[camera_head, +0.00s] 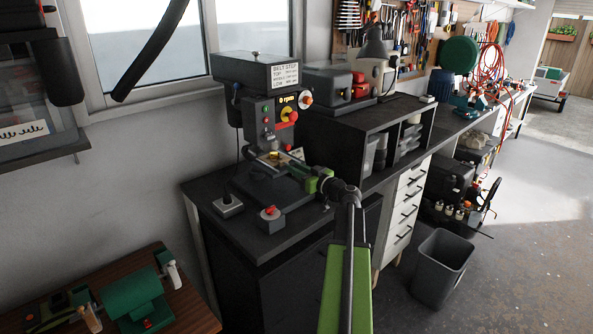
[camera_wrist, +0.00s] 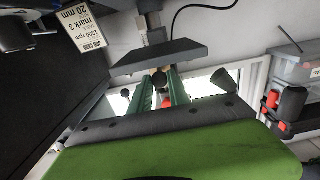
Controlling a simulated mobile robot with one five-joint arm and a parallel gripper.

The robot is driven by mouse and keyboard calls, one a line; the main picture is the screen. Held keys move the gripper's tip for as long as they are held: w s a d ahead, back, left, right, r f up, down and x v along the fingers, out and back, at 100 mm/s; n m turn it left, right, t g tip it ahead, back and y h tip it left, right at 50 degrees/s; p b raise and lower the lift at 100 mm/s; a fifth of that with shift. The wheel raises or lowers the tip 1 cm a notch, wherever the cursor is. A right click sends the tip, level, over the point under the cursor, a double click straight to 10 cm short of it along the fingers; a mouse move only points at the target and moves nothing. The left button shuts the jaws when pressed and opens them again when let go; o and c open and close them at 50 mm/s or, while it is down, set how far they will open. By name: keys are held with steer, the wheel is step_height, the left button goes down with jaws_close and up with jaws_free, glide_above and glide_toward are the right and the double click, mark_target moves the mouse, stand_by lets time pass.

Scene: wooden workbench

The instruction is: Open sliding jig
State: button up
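The drill machine (camera_head: 262,105) stands on a dark bench, with metal rods and a small yellow part (camera_head: 297,154) low on its front. I take this low assembly (camera_head: 268,162) as the sliding jig; my gripper hides part of it. My gripper (camera_head: 312,182) is at the right end of this assembly. In the wrist view, my two green fingers (camera_wrist: 163,92) stand apart, with a small tan and red thing (camera_wrist: 160,80) between or behind their tips. I cannot tell if they touch it. A dark flat plate (camera_wrist: 160,57) lies just beyond the tips.
A grey control box with a red button (camera_head: 270,214) and another small box (camera_head: 229,205) sit on the bench front. A black shelf unit (camera_head: 345,135) stands to the right. A grey bin (camera_head: 442,262) is on the floor. A wooden table (camera_head: 190,308) with green tools is at lower left.

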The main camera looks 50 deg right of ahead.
jaws_close()
stand_by(0.9)
steer(key=shift+a, duration=0.1)
